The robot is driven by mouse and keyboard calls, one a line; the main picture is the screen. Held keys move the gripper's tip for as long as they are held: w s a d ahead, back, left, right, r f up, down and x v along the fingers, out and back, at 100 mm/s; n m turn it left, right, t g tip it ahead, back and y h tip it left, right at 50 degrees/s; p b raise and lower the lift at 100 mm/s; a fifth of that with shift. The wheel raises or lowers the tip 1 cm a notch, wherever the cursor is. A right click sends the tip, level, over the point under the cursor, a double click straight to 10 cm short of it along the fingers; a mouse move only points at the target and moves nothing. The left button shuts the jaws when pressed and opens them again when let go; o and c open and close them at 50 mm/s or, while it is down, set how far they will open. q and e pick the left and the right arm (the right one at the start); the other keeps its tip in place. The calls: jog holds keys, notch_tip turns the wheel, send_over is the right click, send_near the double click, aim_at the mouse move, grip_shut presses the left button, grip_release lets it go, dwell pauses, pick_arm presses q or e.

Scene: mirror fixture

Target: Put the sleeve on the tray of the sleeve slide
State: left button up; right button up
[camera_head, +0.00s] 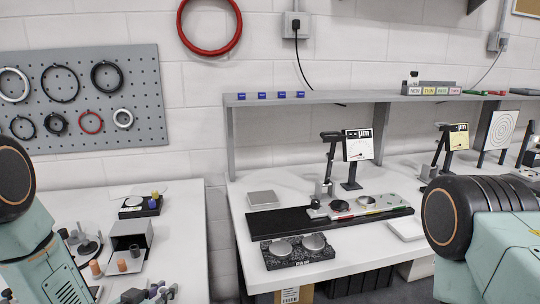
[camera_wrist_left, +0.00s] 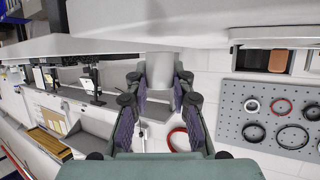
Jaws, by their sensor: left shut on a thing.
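My left gripper (camera_head: 150,294) is at the bottom of the head view, low beside the left bench and partly cut off by the frame. In the left wrist view its two fingers (camera_wrist_left: 160,100) close around a light grey cylinder (camera_wrist_left: 160,72), which looks like the sleeve; its far end is against the pale bench area behind, and I cannot tell whether it touches. A grey open-fronted box (camera_head: 132,236) on the left bench has a pale plate before it, with small copper and dark cylinders. I cannot tell for sure which device is the sleeve slide. My right gripper is out of view.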

pick_arm(q)
jog(key=s+d+m+g+h+b, duration=0.2)
jog(key=s+d+m+h+b, duration=0.1)
jog(key=s, duration=0.4)
jog(key=s+d+f+m+g+h+b, duration=0.1)
jog(key=s+d+m+g+h+b, duration=0.2)
jog(key=s+b, duration=0.4)
jog(key=shift+s+d+m+h+b, duration=0.3)
jog(key=shift+s+d+m+h, duration=0.3)
jog(key=shift+m+h, duration=0.5)
jog(key=shift+w+g, duration=0.15)
jog(key=shift+g, duration=0.15)
